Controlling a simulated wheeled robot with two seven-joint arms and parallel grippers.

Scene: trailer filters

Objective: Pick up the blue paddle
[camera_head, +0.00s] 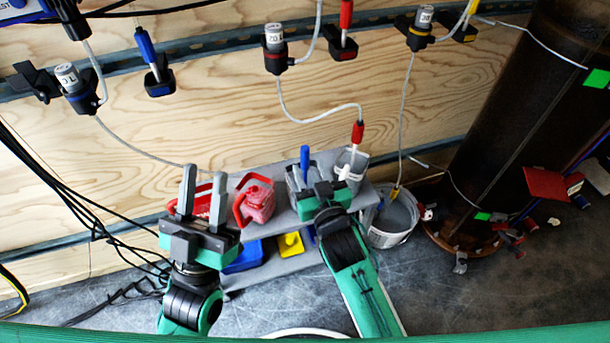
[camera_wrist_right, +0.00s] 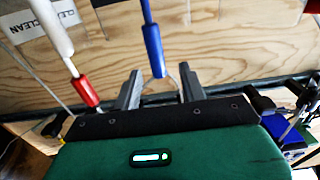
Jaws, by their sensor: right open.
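A blue paddle (camera_head: 305,158) stands upright at the grey shelf, just beyond my right gripper (camera_head: 312,178). Its lower end is hidden by the gripper in the head view. In the right wrist view the blue paddle (camera_wrist_right: 153,45) shows between the two fingers of my right gripper (camera_wrist_right: 160,84), which is open; I cannot tell whether a finger touches it. My left gripper (camera_head: 203,185) is open and empty, in front of the shelf's left part. Another blue-handled tool (camera_head: 145,46) hangs on the wall rail at upper left.
The grey shelf (camera_head: 284,222) carries a red container (camera_head: 258,200) and a clear container (camera_head: 352,168) with a red-and-white tool (camera_head: 357,134). A white bucket (camera_head: 392,222) stands right of the shelf. Cables hang at left. A dark column (camera_head: 520,110) stands at right.

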